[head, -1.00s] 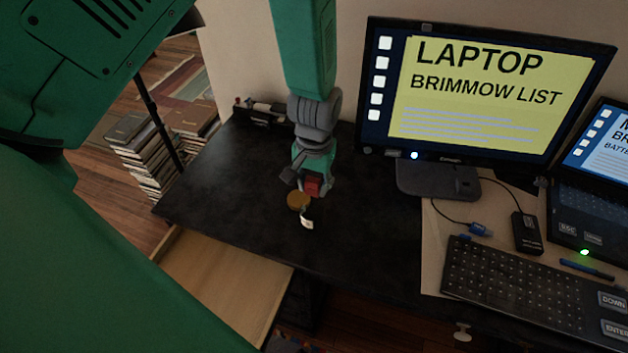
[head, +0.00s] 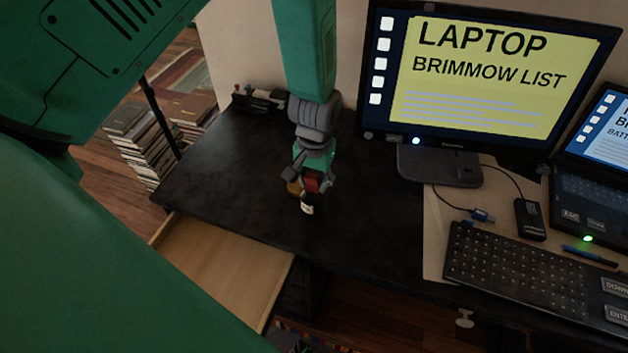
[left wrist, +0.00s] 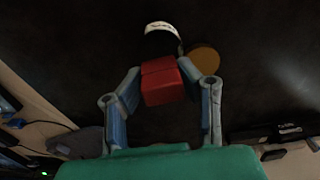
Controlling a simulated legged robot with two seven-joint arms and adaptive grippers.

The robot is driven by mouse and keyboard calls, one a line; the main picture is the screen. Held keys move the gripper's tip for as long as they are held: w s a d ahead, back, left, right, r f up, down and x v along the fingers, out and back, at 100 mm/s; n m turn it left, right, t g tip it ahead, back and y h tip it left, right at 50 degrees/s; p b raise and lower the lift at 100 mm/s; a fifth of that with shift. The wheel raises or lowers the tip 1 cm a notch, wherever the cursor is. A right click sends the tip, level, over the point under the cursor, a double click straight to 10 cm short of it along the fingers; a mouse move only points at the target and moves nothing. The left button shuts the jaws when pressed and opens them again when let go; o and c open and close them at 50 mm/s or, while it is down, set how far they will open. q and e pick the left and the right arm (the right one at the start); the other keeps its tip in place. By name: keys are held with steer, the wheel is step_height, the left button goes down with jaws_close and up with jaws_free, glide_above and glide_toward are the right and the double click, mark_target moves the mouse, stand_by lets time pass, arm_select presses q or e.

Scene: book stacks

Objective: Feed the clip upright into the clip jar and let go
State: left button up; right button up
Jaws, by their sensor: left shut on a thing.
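My left gripper (head: 312,186) is shut on the red clip (left wrist: 162,80), a blocky piece between the two fingertips in the left wrist view. The clip (head: 312,182) also shows at the fingertips in the head view. The clip jar (head: 307,208), dark with a white label, stands on the black desk right by the clip. In the left wrist view the jar (left wrist: 161,32) lies just beyond the clip, which covers part of it. I cannot tell whether the clip's lower end is inside the mouth. My right gripper is not in view.
A round brown disc (head: 293,188) lies beside the jar, partly behind the gripper. The monitor (head: 480,80), its stand (head: 440,166) and the keyboard (head: 520,275) are to the right. The black desk (head: 230,180) is clear left of the jar. An open wooden drawer (head: 225,275) juts out at the front.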

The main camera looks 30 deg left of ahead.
arm_select(q)
steer(key=shift+o, duration=1.1)
steer(key=shift+s+f, duration=0.3)
steer(key=shift+f, duration=0.4)
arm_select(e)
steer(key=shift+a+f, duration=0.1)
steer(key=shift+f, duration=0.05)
arm_select(q)
steer(key=o, duration=1.5)
steer(key=shift+w+f, duration=0.1)
steer(key=shift+w+a, duration=0.1)
steer(key=shift+w, duration=0.05)
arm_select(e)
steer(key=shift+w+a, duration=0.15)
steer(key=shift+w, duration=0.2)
arm_select(q)
steer(key=shift+r, duration=0.2)
steer(key=shift+r, duration=0.2)
step_height(320, 180, up, 11)
steer(key=shift+w+r, duration=0.1)
steer(key=shift+r, duration=0.05)
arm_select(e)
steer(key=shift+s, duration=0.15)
